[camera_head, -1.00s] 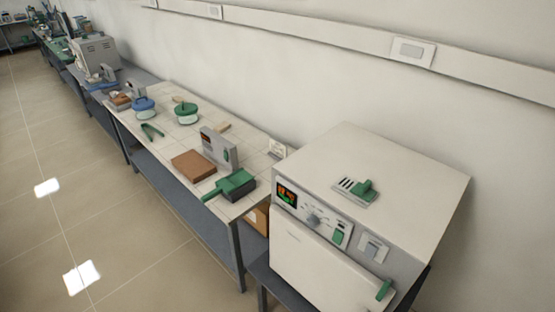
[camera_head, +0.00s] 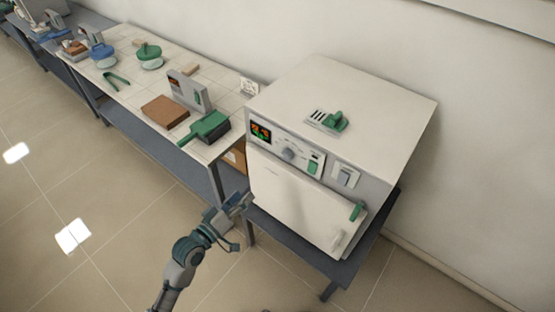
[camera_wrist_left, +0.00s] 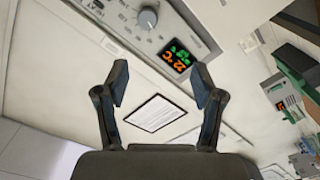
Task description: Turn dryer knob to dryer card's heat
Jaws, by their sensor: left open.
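The dryer is a white box oven (camera_head: 345,85) at the right of the head view. Its front panel has a lit display (camera_head: 261,131) and a grey round knob (camera_head: 289,154). The wrist view shows the knob (camera_wrist_left: 147,18) and the display (camera_wrist_left: 177,55) with orange and green digits; the orange ones look like 22 °C. A black-bordered white card (camera_wrist_left: 155,113) with fine, unreadable print is on a white surface beyond my fingers. My left gripper (camera_head: 243,200) is open and empty, below and left of the knob, near the dryer's lower left corner. My right gripper is out of view.
The tiled bench (camera_head: 125,95) at left holds a brown block (camera_head: 165,112), a green scoop-like tool (camera_head: 206,129) and a grey device (camera_head: 188,90). Open floor lies in front.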

